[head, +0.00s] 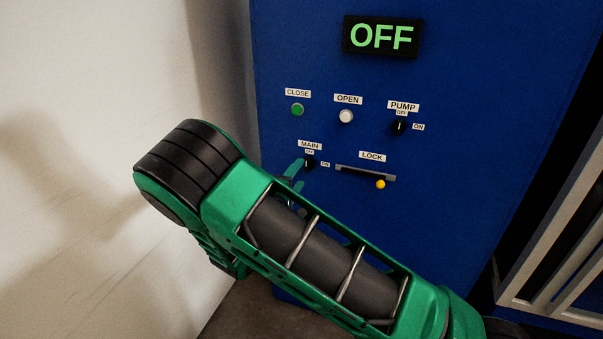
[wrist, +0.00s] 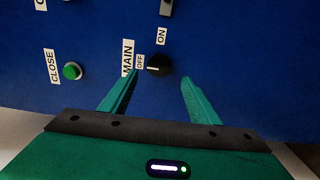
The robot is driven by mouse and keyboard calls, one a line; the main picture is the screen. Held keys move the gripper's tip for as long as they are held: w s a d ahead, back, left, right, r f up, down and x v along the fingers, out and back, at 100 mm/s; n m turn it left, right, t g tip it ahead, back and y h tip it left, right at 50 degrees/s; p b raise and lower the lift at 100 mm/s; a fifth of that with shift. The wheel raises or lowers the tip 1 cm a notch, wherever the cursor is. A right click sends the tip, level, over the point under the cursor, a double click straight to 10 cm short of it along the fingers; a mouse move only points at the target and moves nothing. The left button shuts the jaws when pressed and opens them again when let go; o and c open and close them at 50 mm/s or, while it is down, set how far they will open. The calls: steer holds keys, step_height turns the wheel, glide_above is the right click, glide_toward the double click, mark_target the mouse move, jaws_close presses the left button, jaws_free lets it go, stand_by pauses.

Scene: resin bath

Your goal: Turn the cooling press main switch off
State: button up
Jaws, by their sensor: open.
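The main switch is a black round knob (head: 309,162) on the blue panel, under a MAIN label with OFF above it and ON to its right. In the wrist view the knob (wrist: 160,64) has a white mark that points toward the OFF label. The display (head: 381,37) at the top of the panel reads OFF in green. My gripper (wrist: 159,80) is open and empty, its two green fingers apart, with the knob just beyond the tips and between them. In the head view the fingers (head: 294,169) are partly hidden by my arm, close to the knob's left.
The panel also has a green CLOSE button (head: 297,110), a white OPEN button (head: 346,116), a black PUMP knob (head: 399,126) and a LOCK slot with a yellow knob (head: 380,184). A pale wall (head: 90,60) is at left, a metal frame (head: 550,270) at right.

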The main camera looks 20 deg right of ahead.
steer(key=v, duration=0.5)
steer(key=shift+s+a, duration=0.25)
steer(key=shift+s, duration=0.1)
steer(key=s+d+f+m+g+y, duration=0.1)
steer(key=s+d+m+g, duration=0.3)
steer(key=d, duration=0.4)
steer(key=s+d+f+m+g+y, duration=0.1)
steer(key=s+d+m+g+y, duration=0.15)
steer(key=d+m+g, duration=0.35)
steer(key=s+r+m+y, duration=0.1)
steer(key=s+r+y, duration=0.4)
steer(key=s, duration=0.4)
steer(key=s+r+y, duration=0.2)
steer(key=s+r, duration=0.5)
steer(key=s, duration=0.2)
steer(key=s+d+f+m+g, duration=0.1)
steer(key=s+d+m+g, duration=0.1)
steer(key=s+d, duration=0.3)
steer(key=s+d+f+m+g, duration=0.1)
steer(key=s+d+m, duration=0.3)
steer(key=s, duration=0.8)
steer(key=shift+d+f+g, duration=0.2)
steer(key=shift+d+g, duration=0.65)
steer(key=shift+g, duration=0.05)
